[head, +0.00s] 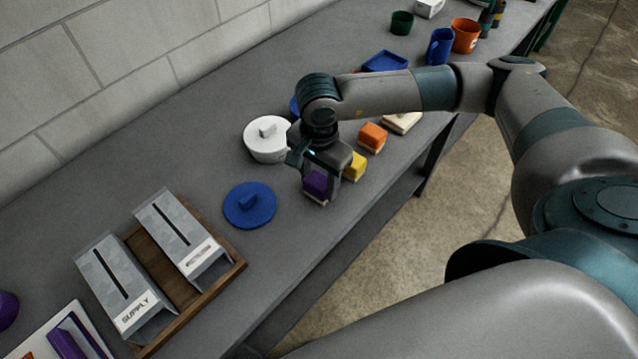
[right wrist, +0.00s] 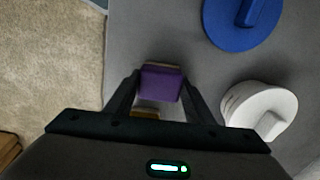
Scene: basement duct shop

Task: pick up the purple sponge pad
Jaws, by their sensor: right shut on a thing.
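The purple sponge pad (head: 317,184) is a small block with a pale layer along one side. It is at the front part of the grey bench, between the fingers of my right gripper (head: 318,188). In the right wrist view the purple sponge pad (right wrist: 160,83) sits between both fingertips of the right gripper (right wrist: 160,88), which is shut on it. I cannot tell whether the pad touches the bench or is just above it. My left gripper is not in view.
A yellow block (head: 354,166) and an orange block (head: 372,138) stand just beyond. A wooden tray (head: 222,287) holds two grey metal pieces. The bench's front edge is close.

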